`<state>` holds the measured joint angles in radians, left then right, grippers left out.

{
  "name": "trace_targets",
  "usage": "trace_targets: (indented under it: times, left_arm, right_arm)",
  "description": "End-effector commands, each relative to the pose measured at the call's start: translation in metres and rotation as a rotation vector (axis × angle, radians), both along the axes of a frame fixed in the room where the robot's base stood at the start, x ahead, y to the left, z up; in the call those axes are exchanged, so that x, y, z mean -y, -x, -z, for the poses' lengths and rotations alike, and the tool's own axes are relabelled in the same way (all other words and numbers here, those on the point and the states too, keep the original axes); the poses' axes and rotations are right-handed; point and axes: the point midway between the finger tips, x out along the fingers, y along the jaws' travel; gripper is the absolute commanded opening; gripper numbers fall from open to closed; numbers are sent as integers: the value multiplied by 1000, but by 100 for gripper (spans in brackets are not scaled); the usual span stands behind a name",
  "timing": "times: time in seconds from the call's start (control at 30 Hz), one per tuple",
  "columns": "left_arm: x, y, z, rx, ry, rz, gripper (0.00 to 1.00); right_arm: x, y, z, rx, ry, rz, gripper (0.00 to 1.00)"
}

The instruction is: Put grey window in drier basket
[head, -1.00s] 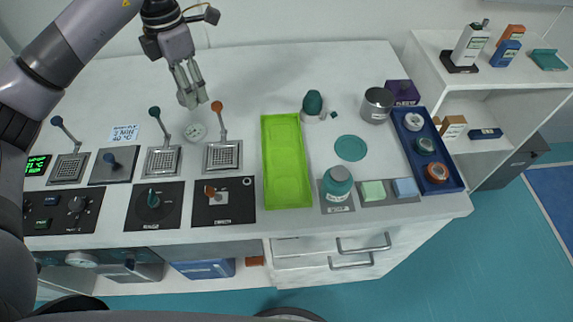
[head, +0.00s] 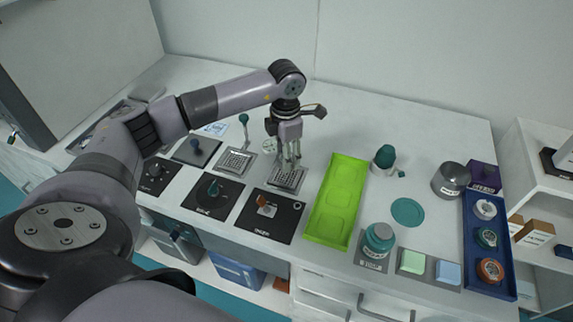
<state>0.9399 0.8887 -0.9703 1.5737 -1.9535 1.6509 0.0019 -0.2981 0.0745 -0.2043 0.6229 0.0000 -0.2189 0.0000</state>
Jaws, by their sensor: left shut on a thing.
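My left gripper (head: 290,155) is shut at the upright handle of the right-hand mesh basket (head: 287,178), the drier basket, behind the panel with the orange knob (head: 266,206). The fingers hide the handle and its orange tip. The basket sits low at the bench surface. A pale grey round piece (head: 485,208), which looks like the grey window, lies in the far slot of the blue tray (head: 500,258) at the right. It is well apart from the gripper. My right gripper is out of view.
A green tray (head: 323,235) lies just right of the basket. A teal-handled basket (head: 235,160) stands to its left. A teal jar (head: 379,239), a dark grey pot (head: 451,179) and a teal bulb (head: 385,157) stand on the right.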

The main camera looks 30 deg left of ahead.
Motion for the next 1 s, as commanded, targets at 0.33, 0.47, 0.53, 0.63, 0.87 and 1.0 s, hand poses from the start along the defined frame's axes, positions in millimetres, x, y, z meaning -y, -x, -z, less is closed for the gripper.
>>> trace_targets:
  times: [0.33,0.47,0.53,0.63,0.87,1.0]
  left_arm:
    - [1,1,40,-4,1,-1,16]
    - [0,0,54,-1,0,0,16]
    - [0,0,57,0,1,1,16]
    - [0,0,57,1,1,1,16]
    - [0,0,61,1,1,1,16]
    - [0,0,60,1,1,1,52]
  right_arm:
    - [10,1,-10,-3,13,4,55]
    - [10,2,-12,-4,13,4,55]
    - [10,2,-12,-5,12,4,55]
    - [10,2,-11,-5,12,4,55]
    - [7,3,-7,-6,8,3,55]
    - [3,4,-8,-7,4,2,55]
